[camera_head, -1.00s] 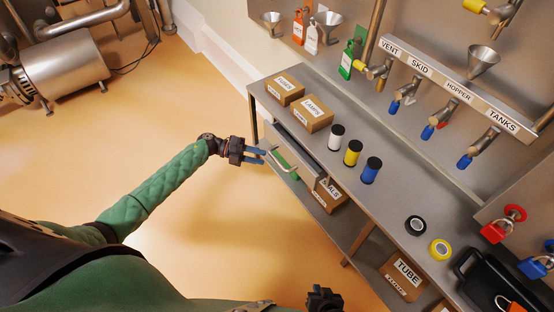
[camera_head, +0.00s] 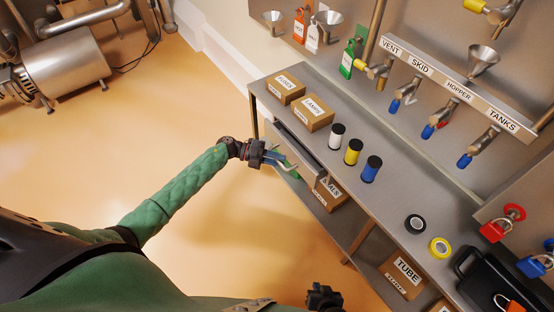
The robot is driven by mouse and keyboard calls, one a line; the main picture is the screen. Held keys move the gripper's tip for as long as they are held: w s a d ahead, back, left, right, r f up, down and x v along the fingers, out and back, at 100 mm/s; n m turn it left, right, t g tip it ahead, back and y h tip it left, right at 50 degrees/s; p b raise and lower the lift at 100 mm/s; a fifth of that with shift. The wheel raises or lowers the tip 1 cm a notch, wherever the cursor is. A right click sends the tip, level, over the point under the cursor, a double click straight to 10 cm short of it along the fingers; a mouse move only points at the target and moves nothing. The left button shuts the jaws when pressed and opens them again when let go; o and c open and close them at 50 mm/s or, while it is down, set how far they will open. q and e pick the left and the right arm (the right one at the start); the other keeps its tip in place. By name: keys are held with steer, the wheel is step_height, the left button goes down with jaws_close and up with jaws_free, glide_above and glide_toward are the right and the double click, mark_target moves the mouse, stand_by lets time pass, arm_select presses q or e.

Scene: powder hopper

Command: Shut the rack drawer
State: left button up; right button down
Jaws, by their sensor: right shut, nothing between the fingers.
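The rack drawer (camera_head: 299,149) is a grey metal front under the near edge of the rack's top, at its left part. Its pale bar handle (camera_head: 293,167) stands out from the front. My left gripper (camera_head: 281,158) is at the handle, its blue fingers a little apart. The fingers overlap the handle in the view, and I cannot tell whether they touch it. How far out the drawer stands is hard to tell, as the gripper covers part of it. My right gripper (camera_head: 323,297) is low at the bottom edge, shut and empty, away from the rack.
The rack's top (camera_head: 390,190) holds two cardboard boxes (camera_head: 314,113), white, yellow (camera_head: 353,152) and blue (camera_head: 371,169) containers, and two tape rolls (camera_head: 439,247). More boxes (camera_head: 404,277) stand on the lower shelf. The floor (camera_head: 190,110) left of the rack is clear.

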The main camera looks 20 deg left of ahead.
mark_target(288, 155)
arm_select(q)
jaws_close()
steer(key=shift+w+d+b, duration=0.35)
steer(key=shift+w+d, duration=0.25)
steer(key=shift+w, duration=0.2)
steer(key=shift+w+d+b, duration=0.3)
steer(key=shift+w+d, duration=0.25)
steer(key=shift+w, duration=0.2)
steer(key=shift+o, duration=2)
jaws_free()
steer(key=shift+d, duration=0.1)
